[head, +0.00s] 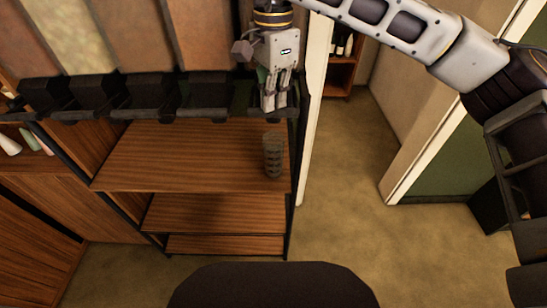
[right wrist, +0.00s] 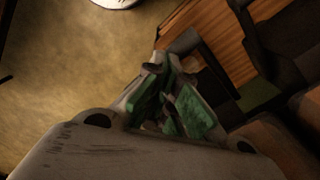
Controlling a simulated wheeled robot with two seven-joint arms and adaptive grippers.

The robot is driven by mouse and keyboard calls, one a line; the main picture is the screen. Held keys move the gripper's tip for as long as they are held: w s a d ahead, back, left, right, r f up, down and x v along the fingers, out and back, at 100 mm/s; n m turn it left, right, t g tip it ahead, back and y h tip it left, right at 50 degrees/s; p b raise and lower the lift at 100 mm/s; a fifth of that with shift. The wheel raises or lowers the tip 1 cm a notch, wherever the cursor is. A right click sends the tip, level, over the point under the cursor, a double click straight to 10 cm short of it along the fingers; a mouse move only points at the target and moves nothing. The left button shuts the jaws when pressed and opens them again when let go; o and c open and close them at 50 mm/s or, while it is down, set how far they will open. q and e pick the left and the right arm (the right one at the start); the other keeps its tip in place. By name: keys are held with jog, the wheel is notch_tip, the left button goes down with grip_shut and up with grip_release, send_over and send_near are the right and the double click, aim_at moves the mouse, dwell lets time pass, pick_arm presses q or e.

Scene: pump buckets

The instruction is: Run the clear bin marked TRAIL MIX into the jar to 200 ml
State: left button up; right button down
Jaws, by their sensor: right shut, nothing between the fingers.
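Tall bins line the top of the rack in the head view: a pale mottled one (head: 65,35), a brown one (head: 130,35) and another brown one (head: 203,35). No TRAIL MIX label is readable. The jar (head: 273,157), a dark see-through cylinder with rings, stands upright on the right part of the wooden shelf; its fill cannot be told. My right gripper (head: 274,106) is shut and empty, pointing down in front of the rack's right end, above and apart from the jar. Its green-padded fingers (right wrist: 172,105) also show in the right wrist view. My left gripper is out of view.
Black dispenser outlets (head: 150,95) run in a row under the bins. The wooden shelf (head: 170,155) is bare left of the jar, with lower shelves (head: 215,213) beneath. A white post (head: 314,110) stands right of the rack. The floor (head: 345,200) at right is open.

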jog(key=shift+s+r, duration=0.1)
jog(key=shift+r, duration=1.25)
notch_tip(320, 180, up, 5)
jog(key=shift+f, duration=0.1)
dwell(0.4)
